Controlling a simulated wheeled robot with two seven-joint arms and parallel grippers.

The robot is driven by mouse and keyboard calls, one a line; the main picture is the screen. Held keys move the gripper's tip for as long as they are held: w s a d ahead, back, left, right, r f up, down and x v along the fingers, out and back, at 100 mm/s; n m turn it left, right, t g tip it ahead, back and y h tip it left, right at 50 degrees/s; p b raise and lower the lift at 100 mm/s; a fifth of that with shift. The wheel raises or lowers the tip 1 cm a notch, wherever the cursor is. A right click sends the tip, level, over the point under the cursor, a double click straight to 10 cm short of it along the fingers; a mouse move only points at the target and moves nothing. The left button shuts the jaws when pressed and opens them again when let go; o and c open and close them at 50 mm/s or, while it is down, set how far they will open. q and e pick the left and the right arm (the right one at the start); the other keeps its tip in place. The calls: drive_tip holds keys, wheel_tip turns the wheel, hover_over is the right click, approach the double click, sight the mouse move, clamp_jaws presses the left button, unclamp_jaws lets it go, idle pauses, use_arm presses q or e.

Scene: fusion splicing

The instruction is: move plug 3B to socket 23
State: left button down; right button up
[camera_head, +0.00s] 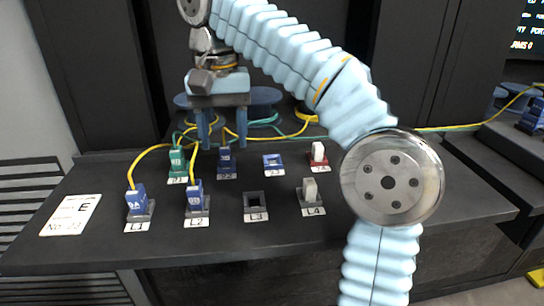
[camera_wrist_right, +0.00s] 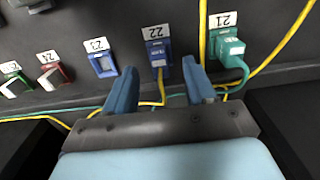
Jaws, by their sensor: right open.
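My right gripper (camera_head: 223,146) is open, with its fingers pointing down over the back row of sockets. In the wrist view the right gripper (camera_wrist_right: 160,66) has the blue plug in socket 22 (camera_wrist_right: 158,54) lying between the lines of its fingers; I cannot tell whether they touch. That blue plug (camera_head: 226,160) also shows in the head view. Socket 23 (camera_wrist_right: 102,63) is a blue-framed opening with no plug; it shows in the head view (camera_head: 273,161) too. The plug lettering is too small to read surely, so I cannot tell which plug is 3B. My left gripper is not in view.
A green plug (camera_head: 177,160) is in socket 21, and a red socket (camera_head: 318,156) is at 24. Blue plugs stand at L1 (camera_head: 137,198) and L2 (camera_head: 195,195); L3 (camera_head: 254,201) is empty; L4 (camera_head: 311,194) holds a pale plug. Yellow and green cables run behind.

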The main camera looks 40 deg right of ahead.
sight(225, 146)
drive_tip(key=shift+f, duration=1.45)
drive_tip(key=shift+f+b, duration=0.6)
drive_tip(key=shift+p, duration=0.5)
clamp_jaws()
drive_tip(key=o, duration=0.6)
unclamp_jaws()
drive_tip(key=shift+c, duration=0.2)
